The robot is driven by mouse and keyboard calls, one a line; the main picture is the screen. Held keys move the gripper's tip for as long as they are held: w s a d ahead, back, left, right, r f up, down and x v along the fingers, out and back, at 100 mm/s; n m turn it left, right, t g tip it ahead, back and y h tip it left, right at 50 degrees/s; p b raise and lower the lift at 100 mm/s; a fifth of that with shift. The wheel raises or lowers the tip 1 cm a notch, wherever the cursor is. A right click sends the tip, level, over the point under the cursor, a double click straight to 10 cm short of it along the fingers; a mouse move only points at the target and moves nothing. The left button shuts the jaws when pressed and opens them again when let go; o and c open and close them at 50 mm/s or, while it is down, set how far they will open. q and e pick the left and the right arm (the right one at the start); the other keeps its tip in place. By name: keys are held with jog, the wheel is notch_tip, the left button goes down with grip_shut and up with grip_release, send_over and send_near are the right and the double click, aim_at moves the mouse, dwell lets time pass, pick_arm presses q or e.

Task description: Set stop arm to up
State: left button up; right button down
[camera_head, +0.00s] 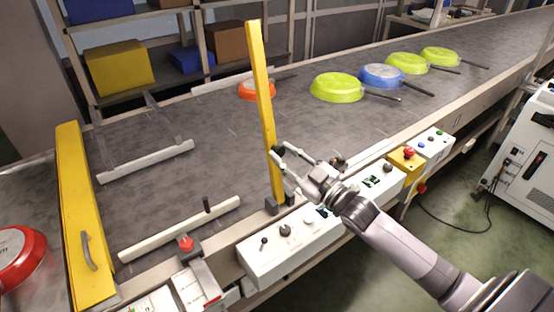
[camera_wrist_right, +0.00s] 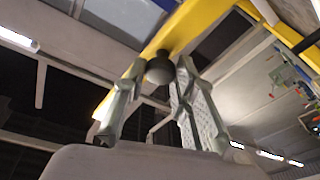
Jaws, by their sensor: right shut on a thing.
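The stop arm (camera_head: 262,90) is a long yellow bar on the near side of the conveyor. It stands nearly upright, its top tilted slightly left, with its foot at a dark bracket by the conveyor edge. My right gripper (camera_head: 280,154) is at the lower half of the bar. In the right wrist view the fingers are on both sides of a dark round knob (camera_wrist_right: 159,70) on the yellow bar (camera_wrist_right: 190,28), and the gripper is shut on it. The fingers partly hide the knob in the head view. My left gripper is not in view.
Lime pans (camera_head: 338,88) and a blue pan (camera_head: 381,76) lie on the belt (camera_head: 220,135). An orange pan (camera_head: 257,91) is behind the bar. A yellow gate (camera_head: 82,215) and red pan (camera_head: 18,252) are at left. A control box (camera_head: 290,240) lines the near edge.

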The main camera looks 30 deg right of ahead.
jog(key=shift+s+d+f+t+y+b, duration=0.1)
jog(key=shift+s+f+t+y+b, duration=0.1)
jog(key=shift+s+b, duration=0.15)
jog(key=shift+s+f+t+y+b, duration=0.15)
jog(key=shift+s+b, duration=0.1)
jog(key=shift+s, duration=0.2)
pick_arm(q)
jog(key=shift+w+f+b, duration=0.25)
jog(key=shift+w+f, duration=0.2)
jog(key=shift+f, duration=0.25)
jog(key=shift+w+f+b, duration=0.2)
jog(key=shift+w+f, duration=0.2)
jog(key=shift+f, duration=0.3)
pick_arm(e)
jog(key=shift+s+d+t, duration=0.1)
jog(key=shift+s+t, duration=0.35)
jog(key=shift+s, duration=0.1)
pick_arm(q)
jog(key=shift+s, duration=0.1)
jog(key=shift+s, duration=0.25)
pick_arm(e)
jog(key=c, duration=1.3)
grip_release()
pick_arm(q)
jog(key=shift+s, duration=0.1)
pick_arm(e)
jog(key=shift+s, duration=0.1)
